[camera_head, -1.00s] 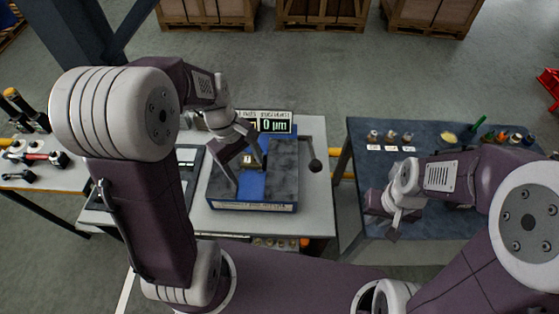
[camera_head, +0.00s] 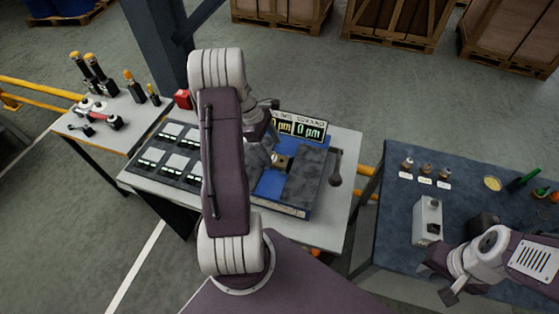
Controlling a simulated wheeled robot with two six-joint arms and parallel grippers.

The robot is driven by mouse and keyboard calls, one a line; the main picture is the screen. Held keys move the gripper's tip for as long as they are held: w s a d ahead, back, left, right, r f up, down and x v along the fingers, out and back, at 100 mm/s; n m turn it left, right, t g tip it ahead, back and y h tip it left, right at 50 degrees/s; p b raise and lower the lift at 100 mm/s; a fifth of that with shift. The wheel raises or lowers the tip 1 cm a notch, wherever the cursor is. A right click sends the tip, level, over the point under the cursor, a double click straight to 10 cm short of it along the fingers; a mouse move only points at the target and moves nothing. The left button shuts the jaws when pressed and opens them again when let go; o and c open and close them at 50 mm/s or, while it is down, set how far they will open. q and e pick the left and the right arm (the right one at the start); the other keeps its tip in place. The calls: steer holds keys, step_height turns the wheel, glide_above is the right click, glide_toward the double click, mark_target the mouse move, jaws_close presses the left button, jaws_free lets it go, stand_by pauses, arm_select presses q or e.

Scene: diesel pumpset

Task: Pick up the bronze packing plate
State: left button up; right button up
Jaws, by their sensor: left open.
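A small bronze-coloured piece (camera_head: 281,161), which looks like the bronze packing plate, sits on the blue top of the gauge block on the middle table. My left gripper (camera_head: 268,152) is just left of it, low over the blue surface. It is open, but its fingers are small and partly hidden by my own arm. I cannot tell whether they touch the piece. My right gripper (camera_head: 446,279) hangs near the front of the right table, apart from the piece. Whether its jaws are open is unclear.
A digital readout (camera_head: 298,125) stands behind the block. A tray with pale squares (camera_head: 165,155) lies to the left. The right table (camera_head: 395,200) carries a grey box (camera_head: 428,220) and several small parts.

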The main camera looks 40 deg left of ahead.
mark_target(278, 160)
arm_select(q)
steer(key=p+x, duration=0.1)
steer(key=x, duration=0.3)
steer(key=shift+s+d+f, duration=0.1)
steer(key=shift+f, duration=0.25)
steer(key=shift+d+f, duration=0.15)
jaws_close()
